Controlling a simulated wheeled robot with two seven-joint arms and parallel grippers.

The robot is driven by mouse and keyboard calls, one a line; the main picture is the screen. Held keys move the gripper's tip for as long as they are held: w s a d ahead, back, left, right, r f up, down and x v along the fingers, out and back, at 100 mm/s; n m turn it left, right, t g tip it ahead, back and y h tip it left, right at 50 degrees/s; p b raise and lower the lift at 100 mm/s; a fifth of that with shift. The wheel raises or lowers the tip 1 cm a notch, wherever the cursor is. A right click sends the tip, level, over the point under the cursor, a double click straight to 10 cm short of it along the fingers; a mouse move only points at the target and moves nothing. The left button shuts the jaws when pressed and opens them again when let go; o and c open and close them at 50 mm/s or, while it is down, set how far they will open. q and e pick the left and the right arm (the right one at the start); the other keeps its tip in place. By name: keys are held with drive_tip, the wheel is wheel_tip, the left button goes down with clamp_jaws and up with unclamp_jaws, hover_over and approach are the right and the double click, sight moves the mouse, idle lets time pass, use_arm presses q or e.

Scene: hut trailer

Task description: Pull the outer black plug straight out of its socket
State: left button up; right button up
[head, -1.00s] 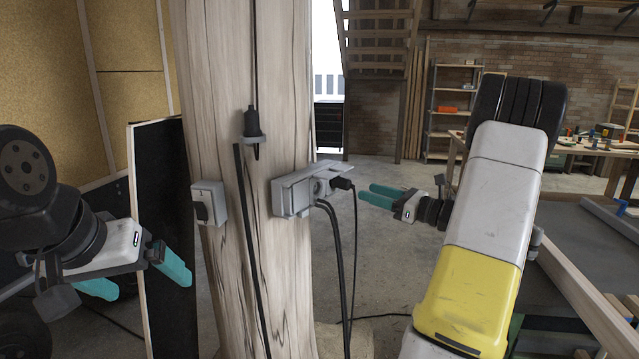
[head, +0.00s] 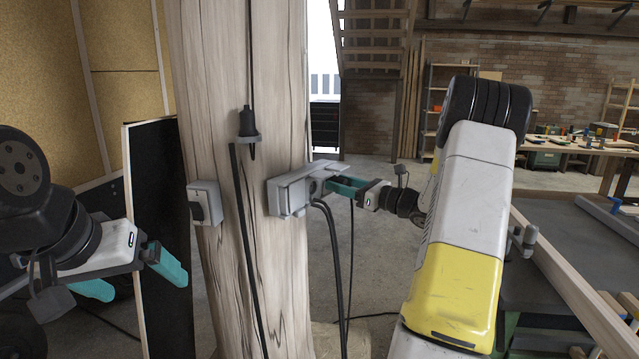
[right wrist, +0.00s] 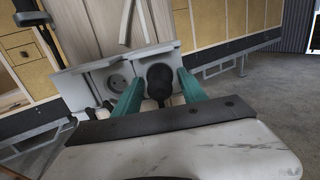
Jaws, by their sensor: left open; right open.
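The grey socket box (head: 290,196) is fixed to the right side of the wooden post, its lid raised. The outer black plug (right wrist: 159,80) sits in the outer socket in the right wrist view; in the head view it is hidden behind my right gripper. My right gripper (head: 342,186) is open at the plug, and the wrist view shows its teal fingers (right wrist: 158,92) on either side of it. Whether they touch it I cannot tell. My left gripper (head: 132,276) is open and empty, left of the post.
Black cables (head: 333,260) hang below the socket box. A black plug (head: 248,127) hangs on the post (head: 275,300) from a cable. A grey switch (head: 205,203) is on the post's left face. A workbench (head: 585,235) stands at right.

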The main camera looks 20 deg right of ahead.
clamp_jaws()
drive_tip(key=shift+s+d, duration=0.1)
drive_tip(key=v, duration=0.6)
drive_tip(key=shift+s+d, duration=0.25)
drive_tip(key=shift+s, duration=0.05)
idle(1.5)
drive_tip(key=shift+s+d, duration=0.1)
idle(0.3)
drive_tip(key=v, duration=0.5)
drive_tip(key=shift+s+d+f, duration=0.1)
drive_tip(key=shift+s+d, duration=0.15)
drive_tip(key=shift+s, duration=0.05)
idle(0.4)
